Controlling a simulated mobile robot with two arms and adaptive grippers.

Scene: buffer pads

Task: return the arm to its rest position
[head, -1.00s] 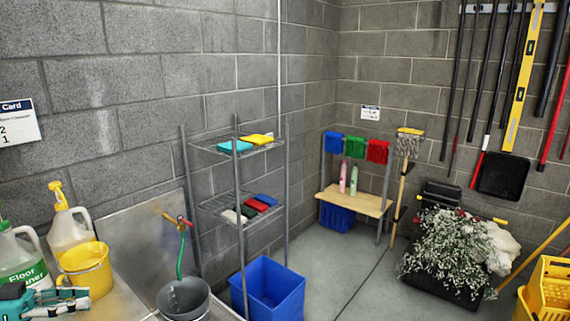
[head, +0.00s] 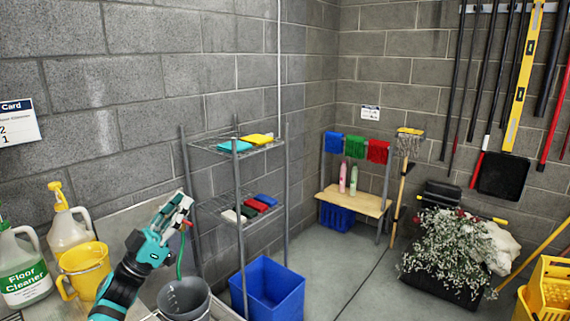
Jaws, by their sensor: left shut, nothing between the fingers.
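My left gripper (head: 184,203) is raised in the lower left of the head view, on its teal and black arm. Its fingers are shut with nothing between them. It is in front of the metal sink panel and hides most of the red-handled tap there. My right gripper is not in view.
A yellow pitcher (head: 84,270), a Floor Cleaner jug (head: 24,268) and a pump jug (head: 68,232) stand left of the arm. A wire shelf (head: 240,214) with folded cloths is close on the right. A blue bin (head: 268,288) sits on the floor. Open floor lies beyond.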

